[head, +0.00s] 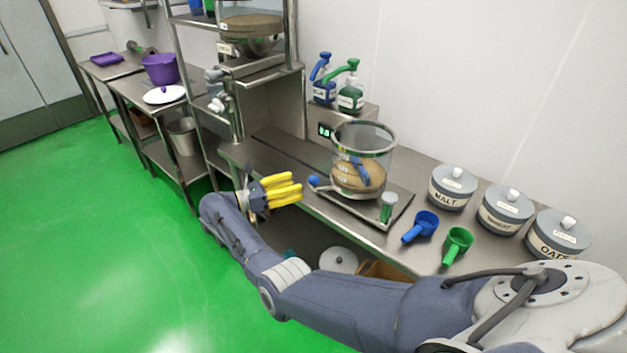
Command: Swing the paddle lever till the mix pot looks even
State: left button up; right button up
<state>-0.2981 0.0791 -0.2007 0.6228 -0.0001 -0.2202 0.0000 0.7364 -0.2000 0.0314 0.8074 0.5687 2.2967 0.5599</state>
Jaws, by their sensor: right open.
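The clear mix pot (378,140) stands on a metal tray stand on the steel bench. It holds a tan-brown mix (350,178) with a blue paddle (360,168) in it; I cannot tell how even the mix is. A lever with a blue ball knob (314,181) sticks out at the pot's lower left. My right gripper (301,188) has yellow fingers, is open and empty, and points right toward the blue knob, close by but apparently not touching it. My left gripper is not in view.
Pump bottles (350,98) stand behind the pot. A metal rack (186,75) rises left.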

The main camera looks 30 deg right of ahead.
aim_at(313, 179)
jog(key=shift+s+d, duration=0.25)
jog(key=shift+d, duration=1.45)
jog(key=shift+s+d, duration=0.2)
jog(key=shift+d, duration=1.5)
jog(key=shift+c, duration=0.2)
grip_shut()
jog(key=shift+r, duration=0.1)
